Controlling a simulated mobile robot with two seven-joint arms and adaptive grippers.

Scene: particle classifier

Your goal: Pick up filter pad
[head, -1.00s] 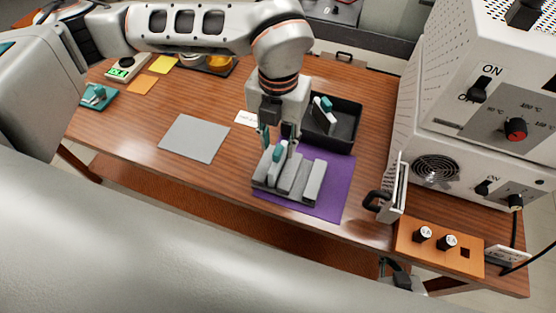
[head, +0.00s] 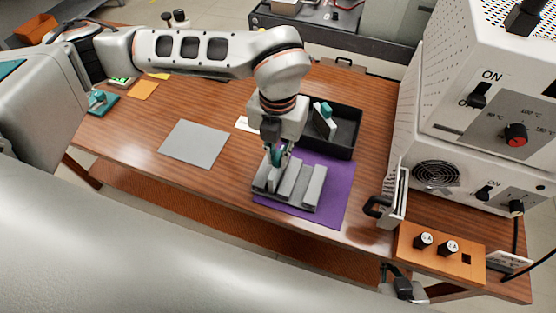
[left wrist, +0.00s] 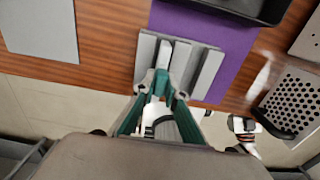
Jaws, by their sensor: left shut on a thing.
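The filter pad (head: 272,177), a pale slab with a teal grip, stands in the left part of a grey slotted rack (head: 316,190). The rack sits on a purple mat (head: 336,203). My left gripper (head: 276,160) points down at the pad and is shut on its grip. In the left wrist view the gripper's teal fingers (left wrist: 160,97) close around the pad (left wrist: 163,56), with the rack (left wrist: 210,74) just beyond. The fingers partly hide the grip. A dark end that looks like my right gripper (head: 403,288) shows at the bottom right; its jaws are unclear.
A black tray (head: 347,142) behind the rack holds another pale piece with a teal top. A grey plate (head: 195,144) lies to the left. A white oven-like device (head: 435,150) and an orange knob panel (head: 440,250) stand to the right. The table between plate and rack is clear.

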